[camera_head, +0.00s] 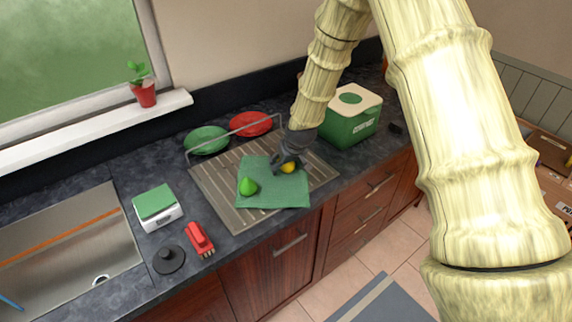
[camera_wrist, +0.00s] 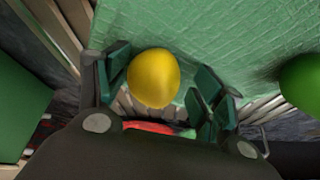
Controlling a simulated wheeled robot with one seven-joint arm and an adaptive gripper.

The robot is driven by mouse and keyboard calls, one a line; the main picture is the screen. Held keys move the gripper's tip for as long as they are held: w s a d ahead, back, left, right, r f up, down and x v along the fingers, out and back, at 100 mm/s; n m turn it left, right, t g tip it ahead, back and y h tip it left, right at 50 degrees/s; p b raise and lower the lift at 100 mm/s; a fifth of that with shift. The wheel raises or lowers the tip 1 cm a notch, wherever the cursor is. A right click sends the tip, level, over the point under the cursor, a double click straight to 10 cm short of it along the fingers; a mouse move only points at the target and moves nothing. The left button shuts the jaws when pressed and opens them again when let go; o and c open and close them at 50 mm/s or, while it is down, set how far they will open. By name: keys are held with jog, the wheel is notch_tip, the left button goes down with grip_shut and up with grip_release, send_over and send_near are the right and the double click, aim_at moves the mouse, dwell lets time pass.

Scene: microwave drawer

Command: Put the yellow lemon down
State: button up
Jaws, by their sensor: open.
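The yellow lemon (camera_head: 288,167) rests on or just above the green cloth (camera_head: 285,195) on the ribbed metal drainer. It also shows in the wrist view (camera_wrist: 154,78), between the fingers, with gaps at its sides. My gripper (camera_head: 287,162) is open around the lemon and points down at the cloth; it also shows in the wrist view (camera_wrist: 158,85). A green pear-like fruit (camera_head: 248,186) sits on the cloth to the left, and it shows at the right edge of the wrist view (camera_wrist: 303,82). I cannot tell the exact contact under the lemon.
A green box with a pale lid (camera_head: 352,116) stands to the right. Green (camera_head: 207,140) and red (camera_head: 251,123) plates stand behind in a rack.

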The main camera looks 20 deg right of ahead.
jog(key=shift+r, duration=0.4)
jog(key=b+v, duration=0.3)
jog(key=v, duration=0.8)
jog(key=shift+r+b, duration=0.3)
jog(key=shift+r, duration=0.05)
jog(key=shift+s, duration=0.15)
jog(key=shift+d, duration=0.1)
